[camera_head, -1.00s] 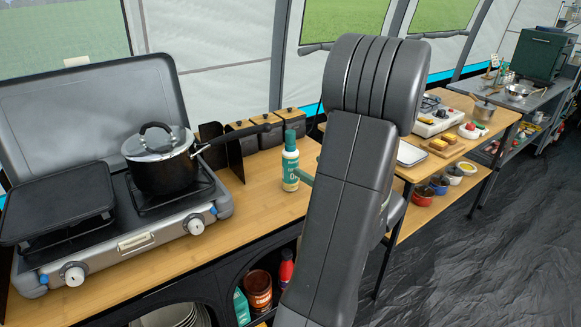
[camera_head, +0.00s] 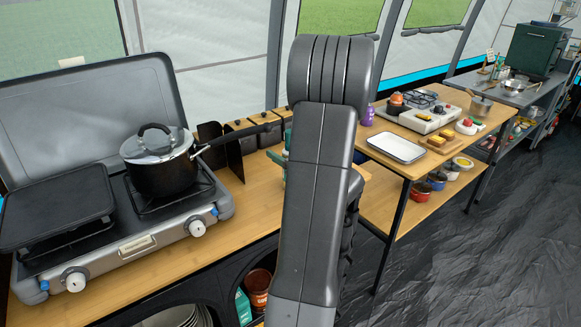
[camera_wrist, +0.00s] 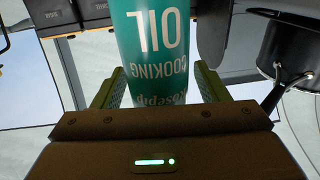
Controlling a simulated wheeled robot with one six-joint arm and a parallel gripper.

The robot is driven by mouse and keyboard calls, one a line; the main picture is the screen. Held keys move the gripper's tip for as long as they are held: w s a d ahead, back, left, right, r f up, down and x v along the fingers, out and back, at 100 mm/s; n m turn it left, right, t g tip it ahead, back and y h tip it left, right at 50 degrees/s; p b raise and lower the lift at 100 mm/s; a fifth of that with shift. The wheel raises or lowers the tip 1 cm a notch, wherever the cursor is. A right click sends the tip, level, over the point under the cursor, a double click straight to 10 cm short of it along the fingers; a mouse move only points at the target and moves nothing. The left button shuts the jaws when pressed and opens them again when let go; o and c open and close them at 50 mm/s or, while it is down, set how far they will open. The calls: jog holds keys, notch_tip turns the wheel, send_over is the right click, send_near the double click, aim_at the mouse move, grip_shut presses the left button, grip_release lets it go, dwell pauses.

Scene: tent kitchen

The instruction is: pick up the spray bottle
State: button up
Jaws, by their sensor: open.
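The spray bottle is teal, with "COOKING OIL" on its label. In the wrist view the bottle (camera_wrist: 158,45) appears upside down, between the two green fingers of my gripper (camera_wrist: 158,75). The fingers are apart, one on each side of it; I cannot tell whether either touches it. In the head view my arm covers most of the bottle (camera_head: 288,138), and only a thin teal edge shows on the wooden counter (camera_head: 245,200). A green finger shows at the arm's left edge; the rest of my gripper is hidden there.
A black lidded pot (camera_head: 160,165) stands on the camping stove (camera_head: 135,243) at left. Dark boxes (camera_head: 265,125) line the counter's back edge. A white tray (camera_head: 397,147) and a purple bottle (camera_head: 367,115) are on the table at right.

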jog(key=c, duration=1.2)
